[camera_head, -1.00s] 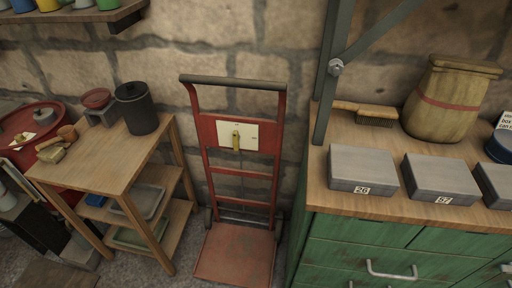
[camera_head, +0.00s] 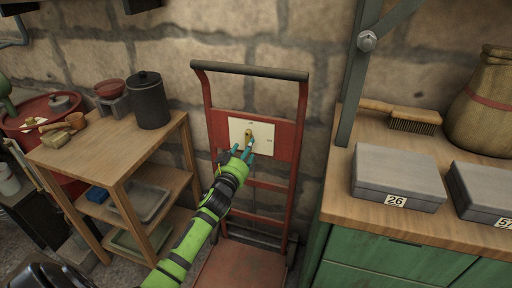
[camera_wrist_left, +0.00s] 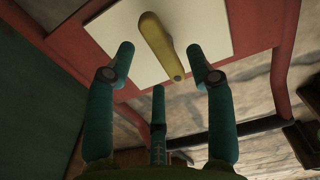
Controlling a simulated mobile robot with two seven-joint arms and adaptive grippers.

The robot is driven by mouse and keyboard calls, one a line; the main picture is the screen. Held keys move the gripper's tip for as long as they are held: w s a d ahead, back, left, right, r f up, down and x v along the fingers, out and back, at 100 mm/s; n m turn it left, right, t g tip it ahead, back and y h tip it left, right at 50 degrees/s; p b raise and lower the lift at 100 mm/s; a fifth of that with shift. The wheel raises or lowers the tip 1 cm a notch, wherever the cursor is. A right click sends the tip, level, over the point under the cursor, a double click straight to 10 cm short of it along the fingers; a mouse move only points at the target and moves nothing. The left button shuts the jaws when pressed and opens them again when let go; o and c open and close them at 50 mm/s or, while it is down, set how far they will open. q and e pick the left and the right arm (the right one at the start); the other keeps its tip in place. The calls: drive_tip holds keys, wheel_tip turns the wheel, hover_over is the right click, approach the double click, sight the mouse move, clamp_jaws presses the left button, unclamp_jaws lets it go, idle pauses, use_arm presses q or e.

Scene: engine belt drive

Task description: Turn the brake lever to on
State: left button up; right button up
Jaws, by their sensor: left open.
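The brake lever (camera_head: 248,136) is a small yellow handle on a white plate (camera_head: 264,128) fixed to the red hand truck (camera_head: 223,123). My left gripper (camera_head: 243,153) is at the plate, just below the lever. In the wrist view its teal fingers (camera_wrist_left: 165,62) are open, one on each side of the lever's lower end, with gaps and no clear contact. The plate's lettering is too small to read. My right gripper is not in view.
A wooden shelf stand (camera_head: 100,146) with a dark canister (camera_head: 149,101) stands left of the hand truck. A green cabinet (camera_head: 400,262) with a wooden top, grey boxes (camera_head: 397,178) and a brush (camera_head: 412,118) stands close on the right. A stone wall is behind.

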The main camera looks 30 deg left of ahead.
use_arm(q)
drive_tip(key=shift+x, duration=2)
drive_tip(key=shift+d, duration=0.1)
clamp_jaws()
